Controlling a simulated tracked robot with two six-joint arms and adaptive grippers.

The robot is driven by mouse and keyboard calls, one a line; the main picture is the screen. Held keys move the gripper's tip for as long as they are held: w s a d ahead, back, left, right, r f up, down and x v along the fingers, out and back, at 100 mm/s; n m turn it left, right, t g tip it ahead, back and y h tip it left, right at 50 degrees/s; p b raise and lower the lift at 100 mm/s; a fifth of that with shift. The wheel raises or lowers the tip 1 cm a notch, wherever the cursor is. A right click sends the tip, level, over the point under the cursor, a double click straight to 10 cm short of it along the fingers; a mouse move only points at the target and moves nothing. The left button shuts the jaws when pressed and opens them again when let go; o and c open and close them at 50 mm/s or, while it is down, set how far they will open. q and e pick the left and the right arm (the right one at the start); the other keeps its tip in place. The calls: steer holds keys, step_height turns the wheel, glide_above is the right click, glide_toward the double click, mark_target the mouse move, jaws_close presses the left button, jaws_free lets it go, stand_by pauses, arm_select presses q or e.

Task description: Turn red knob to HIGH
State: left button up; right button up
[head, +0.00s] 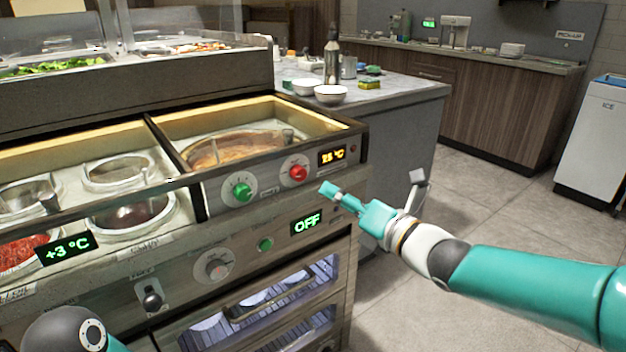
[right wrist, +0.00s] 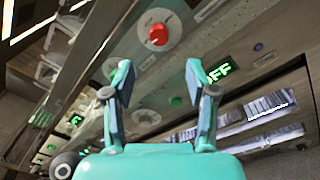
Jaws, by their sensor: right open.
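The red knob (head: 298,173) sits on a pale round dial at the right of the counter's front panel, beside a green knob (head: 242,191). The display (head: 332,156) right of it reads about 25 °C. In the right wrist view the red knob (right wrist: 158,34) lies ahead, beyond and between the fingertips. My right gripper (head: 333,192) is open and empty, a little right of and below the red knob, apart from it. It also shows in the right wrist view (right wrist: 158,75). The dial's markings are too small to read. My left arm shows at the bottom left; its gripper is out of frame.
An OFF display (head: 306,223), a small green button (head: 265,244) and a grey knob (head: 214,267) sit below. An oven window (head: 270,300) with a bar handle is lower still. Open floor lies to the right, before a white ICE bin (head: 590,140).

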mark_target(303, 175)
steer(key=x, duration=1)
steer(key=c, duration=1.1)
steer(key=shift+d, duration=0.55)
steer(key=shift+a, duration=0.3)
